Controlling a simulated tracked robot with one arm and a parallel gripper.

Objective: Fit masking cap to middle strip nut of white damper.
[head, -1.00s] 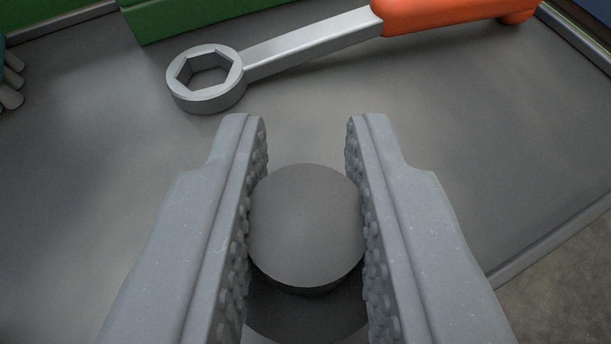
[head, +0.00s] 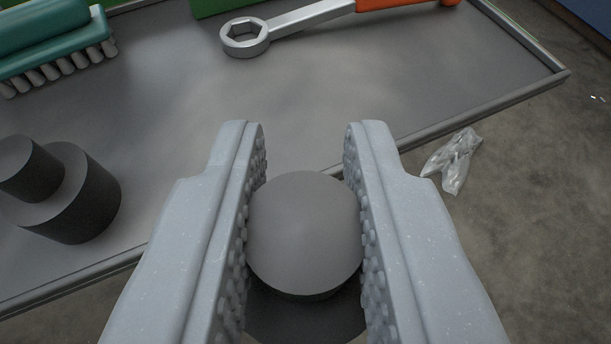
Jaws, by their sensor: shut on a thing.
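A dark grey masking cap (head: 305,235) with a round, smooth top sits between the two fingers of my gripper (head: 306,215). The gripper is shut on it, with the studded pads against its sides. A wider dark part shows below the round top, and its lower end is hidden. The held cap is over the tray's front edge in the picture. A second dark cap (head: 75,205), with a narrower knob on a wider body, stands on the tray at the left. The white damper and its strip nuts are not in view.
The grey tray (head: 200,110) has a raised rim. On it lie a ring wrench (head: 300,18) with an orange handle and a teal brush (head: 50,40). A green object (head: 215,6) is at the back. A crumpled clear plastic piece (head: 453,160) lies on the floor at right.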

